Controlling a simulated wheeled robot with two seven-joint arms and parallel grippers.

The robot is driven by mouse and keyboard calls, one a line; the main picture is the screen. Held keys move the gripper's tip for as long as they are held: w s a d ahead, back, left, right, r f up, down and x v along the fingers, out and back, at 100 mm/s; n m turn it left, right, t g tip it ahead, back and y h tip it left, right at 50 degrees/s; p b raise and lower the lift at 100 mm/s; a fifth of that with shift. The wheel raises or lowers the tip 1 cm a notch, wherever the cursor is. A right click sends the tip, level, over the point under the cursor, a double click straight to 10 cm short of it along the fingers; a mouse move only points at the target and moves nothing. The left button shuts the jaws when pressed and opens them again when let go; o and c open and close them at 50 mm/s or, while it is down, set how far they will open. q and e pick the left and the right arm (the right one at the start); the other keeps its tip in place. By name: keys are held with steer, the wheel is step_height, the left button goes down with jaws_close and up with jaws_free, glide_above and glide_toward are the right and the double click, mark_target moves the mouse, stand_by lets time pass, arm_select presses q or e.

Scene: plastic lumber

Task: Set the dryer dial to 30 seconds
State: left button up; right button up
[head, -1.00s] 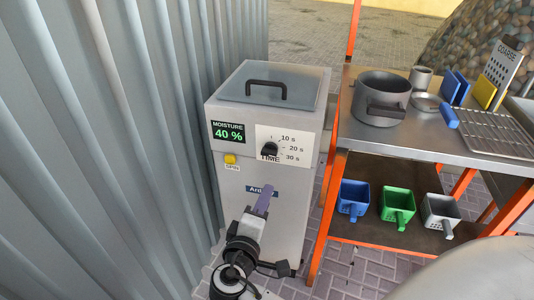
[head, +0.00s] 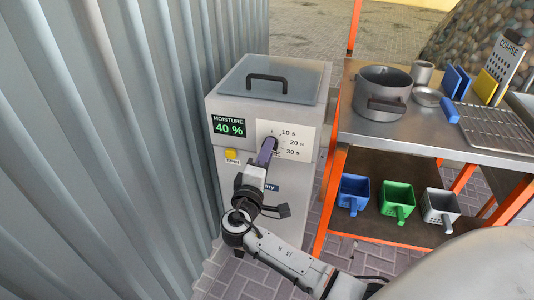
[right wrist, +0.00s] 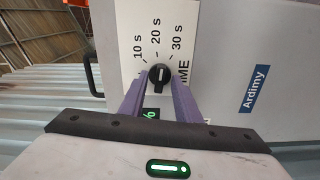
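The dryer (head: 265,110) is a grey box with a lidded top. Its black dial (right wrist: 160,75) sits on a white TIME panel marked 10 s, 20 s and 30 s. In the right wrist view, the white mark on the dial points up toward the labels, between about 20 s and 30 s; I cannot tell exactly which. My right gripper (right wrist: 158,88) has its two purple fingers apart, one on each side of the dial, with no clear grip on it. In the head view the right gripper (head: 267,148) covers most of the dial (head: 271,140). My left gripper is not in view.
The moisture display (head: 229,127) reads 40 %. A yellow SPIN button (head: 231,155) is below it. A corrugated wall (head: 120,150) stands close on the left. A metal table (head: 430,137) with a pot (head: 382,93) stands on the right, with several coloured scoops on its lower shelf.

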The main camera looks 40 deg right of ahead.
jaws_close()
arm_select(q)
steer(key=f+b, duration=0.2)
steer(key=b, duration=0.1)
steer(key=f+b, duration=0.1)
steer(key=b, duration=0.2)
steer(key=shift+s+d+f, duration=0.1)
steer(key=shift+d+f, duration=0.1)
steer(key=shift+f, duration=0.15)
arm_select(e)
steer(key=m, duration=0.4)
steer(key=shift+m, duration=0.4)
jaws_free()
